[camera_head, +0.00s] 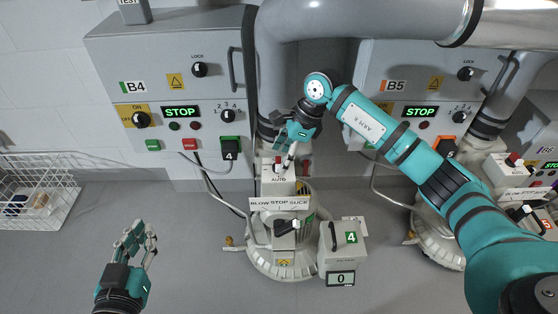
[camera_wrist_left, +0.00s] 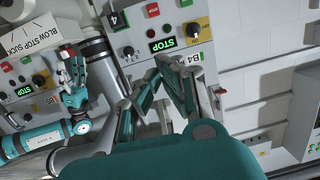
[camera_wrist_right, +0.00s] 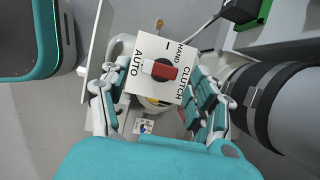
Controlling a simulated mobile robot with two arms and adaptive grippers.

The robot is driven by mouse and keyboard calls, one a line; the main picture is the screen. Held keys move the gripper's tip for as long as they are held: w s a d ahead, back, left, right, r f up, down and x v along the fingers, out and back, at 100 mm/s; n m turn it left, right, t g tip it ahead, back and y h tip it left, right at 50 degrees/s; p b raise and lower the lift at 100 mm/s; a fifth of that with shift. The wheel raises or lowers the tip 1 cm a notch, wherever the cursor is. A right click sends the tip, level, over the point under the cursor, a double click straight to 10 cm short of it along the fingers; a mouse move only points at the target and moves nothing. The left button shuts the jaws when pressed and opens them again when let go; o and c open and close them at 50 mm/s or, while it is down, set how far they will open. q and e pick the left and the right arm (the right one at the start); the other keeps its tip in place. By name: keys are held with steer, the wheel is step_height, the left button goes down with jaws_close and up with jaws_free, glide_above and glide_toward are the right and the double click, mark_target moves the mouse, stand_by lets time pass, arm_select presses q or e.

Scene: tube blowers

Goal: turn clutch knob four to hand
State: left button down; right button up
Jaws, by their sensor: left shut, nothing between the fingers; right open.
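Clutch knob four (camera_wrist_right: 160,70), with a red end and a white end, sits on a white box marked AUTO, HAND and CLUTCH. In the right wrist view its white end lies toward AUTO and its red end toward CLUTCH. In the head view the knob (camera_head: 278,164) is partly hidden by my right gripper (camera_head: 289,160). My right gripper (camera_wrist_right: 154,84) is open, its fingers on either side of the knob with gaps visible between. My left gripper (camera_head: 141,236) is shut and empty, low at the left over the floor; it also shows in the left wrist view (camera_wrist_left: 172,80).
Blower four's BLOW STOP SUCK selector (camera_head: 286,226) and a counter box (camera_head: 342,248) reading 0 stand below the knob. Control box B4 (camera_head: 100,60) is on the wall, with a grey pipe (camera_head: 272,60) beside it. A wire basket (camera_head: 62,160) is at far left. Floor between is clear.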

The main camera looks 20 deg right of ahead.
arm_select(q)
steer(key=shift+w+d+r+t, duration=0.15)
steer(key=shift+r+t, duration=0.2)
steer(key=shift+r, duration=0.2)
steer(key=shift+w+d+r+t, duration=0.1)
steer(key=shift+r+t, duration=0.25)
steer(key=shift+r, duration=0.2)
arm_select(e)
steer(key=shift+x, duration=1.05)
steer(key=c, duration=1.2)
